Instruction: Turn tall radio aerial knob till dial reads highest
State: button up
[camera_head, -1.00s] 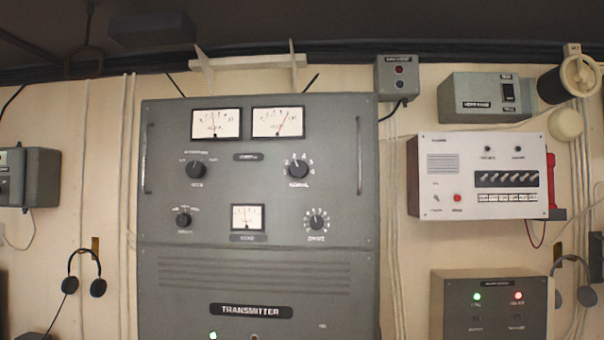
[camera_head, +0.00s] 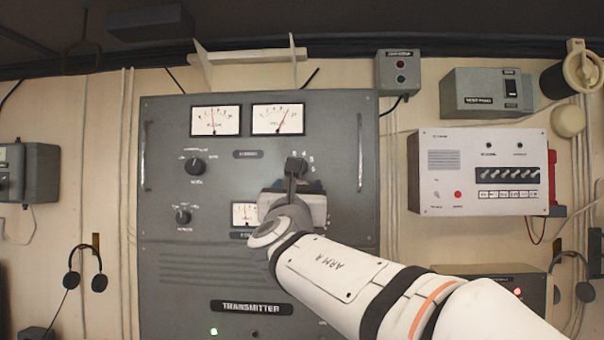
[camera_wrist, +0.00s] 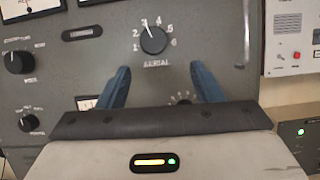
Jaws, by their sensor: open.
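The tall grey radio transmitter (camera_head: 180,235) stands against the wall. Its black aerial knob (camera_wrist: 153,40), labelled AERIAL with numbers 1 to 6, shows in the wrist view with its white mark pointing near 3. In the head view the knob (camera_head: 297,166) is partly covered by my gripper (camera_head: 292,182). My gripper's two blue fingers (camera_wrist: 164,76) are open and empty, below the knob and apart from it in the wrist view. The top left meter (camera_head: 215,121) has its needle near the middle; the top right meter (camera_head: 277,119) has its needle right of middle.
Two other knobs (camera_head: 195,166) (camera_head: 183,216) sit at the panel's left. A small meter (camera_head: 244,213) is partly hidden by my arm, and a lower right knob (camera_wrist: 183,98) is close to the fingers. A handle (camera_head: 360,152) runs down the panel's right side.

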jog(key=p+x, duration=0.3)
jog(key=x, duration=0.5)
jog(key=shift+s+a+r+n+p, duration=0.15)
jog(key=shift+a+r+n+p, duration=0.15)
jog(key=shift+a+p, duration=0.1)
jog(key=shift+c, duration=0.6)
